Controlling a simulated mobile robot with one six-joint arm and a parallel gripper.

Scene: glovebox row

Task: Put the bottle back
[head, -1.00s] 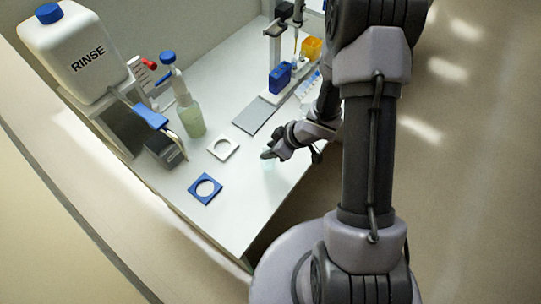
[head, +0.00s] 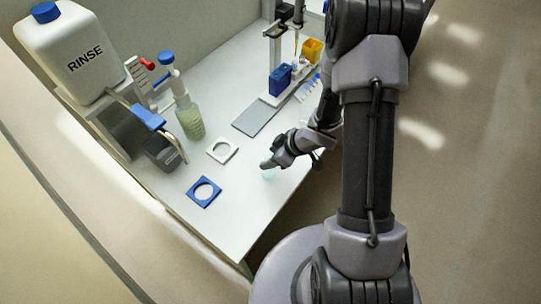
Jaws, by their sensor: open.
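A bottle (head: 189,122) with pale green liquid and a blue top stands upright on the white bench, left of centre. A white square plate with a round hole (head: 222,152) lies in front of it. A blue square plate with a round hole (head: 204,192) lies nearer the front edge. My gripper (head: 267,164) is low over the bench, right of both plates and apart from the green bottle. Its jaws are open but small in view. A faint pale-cyan, see-through thing (head: 267,175) shows just under the fingertips; I cannot tell what it is.
A white RINSE container (head: 72,52) stands on a raised stand at the left, with a blue-handled tap (head: 150,117) below. The bench front is clear.

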